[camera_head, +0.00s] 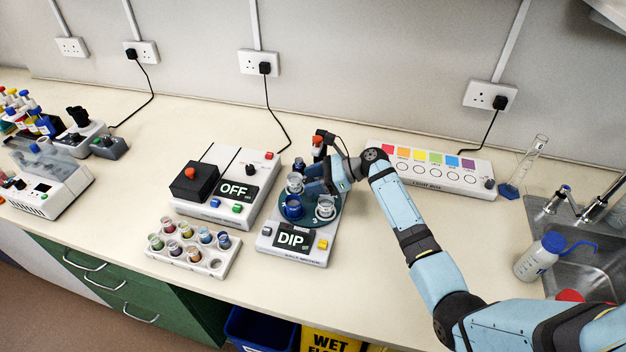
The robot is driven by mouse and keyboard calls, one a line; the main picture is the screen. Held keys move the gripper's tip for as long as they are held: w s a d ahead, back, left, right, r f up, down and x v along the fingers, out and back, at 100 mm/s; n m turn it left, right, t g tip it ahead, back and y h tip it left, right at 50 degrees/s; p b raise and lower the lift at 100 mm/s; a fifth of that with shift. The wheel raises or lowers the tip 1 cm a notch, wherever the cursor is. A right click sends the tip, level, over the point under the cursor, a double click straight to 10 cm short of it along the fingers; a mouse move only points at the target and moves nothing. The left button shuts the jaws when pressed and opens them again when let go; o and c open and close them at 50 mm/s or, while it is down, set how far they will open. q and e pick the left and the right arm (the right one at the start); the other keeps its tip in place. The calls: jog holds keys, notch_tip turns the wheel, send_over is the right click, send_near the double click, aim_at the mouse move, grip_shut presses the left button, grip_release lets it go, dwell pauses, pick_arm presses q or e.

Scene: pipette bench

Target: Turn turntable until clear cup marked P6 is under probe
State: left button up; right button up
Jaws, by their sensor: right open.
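The turntable (317,221) is a dark green disc on a white device with a "DIP" display (291,237). Several cups stand on it: a blue one (293,207) at the front left, a clear one (325,207) at the front right, and another (295,183) at the back left. I cannot read a P6 mark on any cup. A black probe head with a red part (318,141) rises behind the disc. My right gripper (308,188) reaches in from the right over the disc, open, beside the cups. It hides part of the disc and what is under the probe. My left gripper is not in view.
A white rack (218,263) of small coloured cups stands at the front left. A white device showing "OFF" (216,203) is left of the turntable. A colour-chart box (420,185) is behind my right arm. A bottle (538,258) and sink are at the right.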

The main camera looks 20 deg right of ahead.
jog(key=b+v, duration=0.1)
jog(key=v, duration=1.2)
jog(key=shift+d+r, duration=0.25)
jog(key=shift+d, duration=0.05)
jog(key=shift+s, duration=0.15)
jog(key=shift+c, duration=0.3)
